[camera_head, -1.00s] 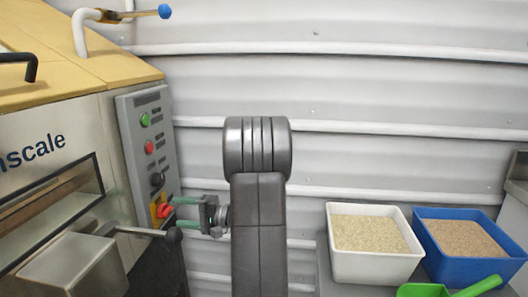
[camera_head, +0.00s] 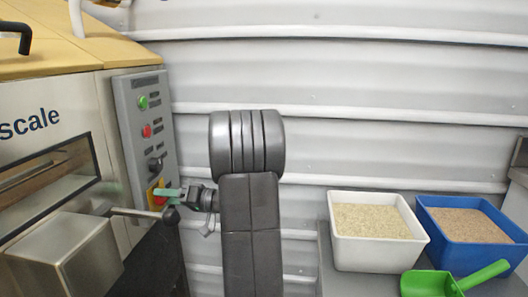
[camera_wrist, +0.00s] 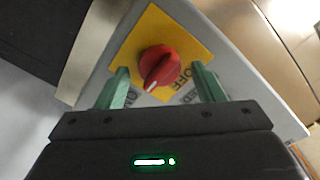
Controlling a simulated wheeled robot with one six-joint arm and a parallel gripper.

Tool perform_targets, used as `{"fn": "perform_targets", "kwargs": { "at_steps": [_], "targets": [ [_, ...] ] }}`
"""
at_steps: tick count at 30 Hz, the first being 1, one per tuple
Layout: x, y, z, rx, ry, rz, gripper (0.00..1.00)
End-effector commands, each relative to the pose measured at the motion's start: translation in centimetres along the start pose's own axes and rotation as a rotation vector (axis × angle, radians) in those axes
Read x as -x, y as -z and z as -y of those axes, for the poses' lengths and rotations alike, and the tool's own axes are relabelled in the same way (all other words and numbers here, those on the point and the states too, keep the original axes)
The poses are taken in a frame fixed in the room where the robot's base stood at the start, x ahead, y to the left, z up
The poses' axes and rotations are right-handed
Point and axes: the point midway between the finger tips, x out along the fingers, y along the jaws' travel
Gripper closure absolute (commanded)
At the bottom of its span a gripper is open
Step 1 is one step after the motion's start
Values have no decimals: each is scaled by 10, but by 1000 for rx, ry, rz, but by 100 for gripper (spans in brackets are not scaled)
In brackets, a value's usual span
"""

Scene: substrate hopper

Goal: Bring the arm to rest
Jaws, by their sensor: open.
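My gripper (camera_head: 168,195) is at the lower part of the grey control panel (camera_head: 142,120) on the machine's side. In the wrist view my gripper (camera_wrist: 162,82) has its two green fingers apart. The red rotary knob (camera_wrist: 160,66) on a yellow plate (camera_wrist: 139,35) stands between and just beyond the fingertips. I cannot tell whether a finger touches it. The plate carries the word OFF, and the knob's white mark points down and slightly left in the wrist view. In the head view my gripper partly hides the knob.
A lever with a dark ball end (camera_head: 170,214) sticks out just below my gripper. Green (camera_head: 143,102) and red (camera_head: 147,131) buttons sit above on the panel. A white bin (camera_head: 338,250), a blue bin (camera_head: 500,258) and a green scoop (camera_head: 432,284) are at the right. A corrugated wall is behind.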

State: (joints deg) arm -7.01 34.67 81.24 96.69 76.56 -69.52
Motion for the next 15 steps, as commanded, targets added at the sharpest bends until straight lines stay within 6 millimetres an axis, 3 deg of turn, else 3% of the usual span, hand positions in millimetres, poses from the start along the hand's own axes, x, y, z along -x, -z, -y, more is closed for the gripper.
{"fn": "perform_targets", "kwargs": {
  "at_steps": [15],
  "targets": [
    [0,0,3,417,0,0,38]
  ]
}}
